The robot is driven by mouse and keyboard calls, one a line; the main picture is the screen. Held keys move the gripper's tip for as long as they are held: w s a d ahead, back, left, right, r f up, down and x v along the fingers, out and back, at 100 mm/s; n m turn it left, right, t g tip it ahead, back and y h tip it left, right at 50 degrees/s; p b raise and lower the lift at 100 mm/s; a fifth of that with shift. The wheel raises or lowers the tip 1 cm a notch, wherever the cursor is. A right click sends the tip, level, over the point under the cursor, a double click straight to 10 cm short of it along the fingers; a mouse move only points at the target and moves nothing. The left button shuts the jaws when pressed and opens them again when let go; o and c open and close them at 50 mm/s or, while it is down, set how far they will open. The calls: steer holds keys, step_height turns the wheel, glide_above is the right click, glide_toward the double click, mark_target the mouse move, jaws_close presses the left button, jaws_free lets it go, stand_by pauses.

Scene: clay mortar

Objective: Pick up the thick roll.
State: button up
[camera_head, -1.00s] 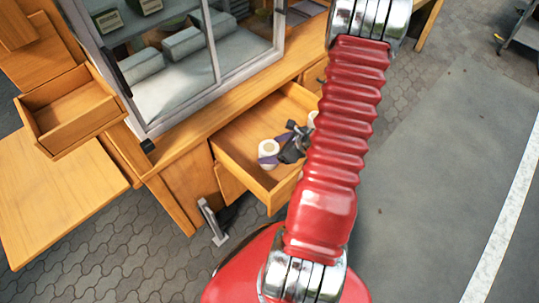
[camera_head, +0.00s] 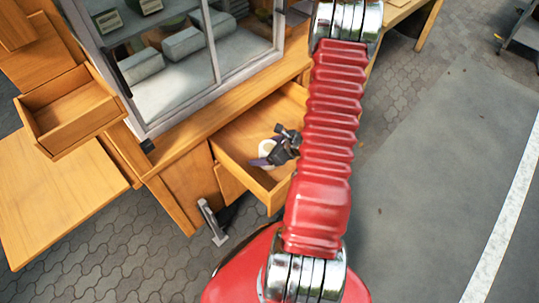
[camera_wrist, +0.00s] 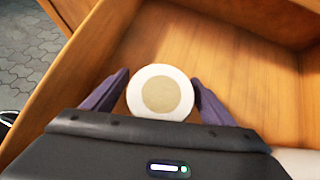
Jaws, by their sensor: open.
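A white roll (camera_wrist: 160,93) with a round tan centre sits in the open wooden drawer. In the wrist view it lies between the two purple fingers of my gripper (camera_wrist: 159,79), with a narrow gap on each side. My gripper (camera_head: 266,158) is open over the roll (camera_head: 265,147), which it partly covers in the head view. A second pale, rounded thing (camera_wrist: 298,163) shows at the lower right edge of the wrist view, mostly cut off. I cannot tell from these views how the two compare in thickness.
The drawer's walls (camera_head: 246,178) stand around the roll, and its floor is bare beyond it. A glazed cabinet (camera_head: 215,75) rises behind the drawer. A smaller open drawer (camera_head: 72,112) juts out at the left. My arm hides the drawer's right part.

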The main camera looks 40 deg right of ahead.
steer(key=shift+c, duration=0.7)
steer(key=c, duration=1.1)
steer(key=shift+r, duration=5)
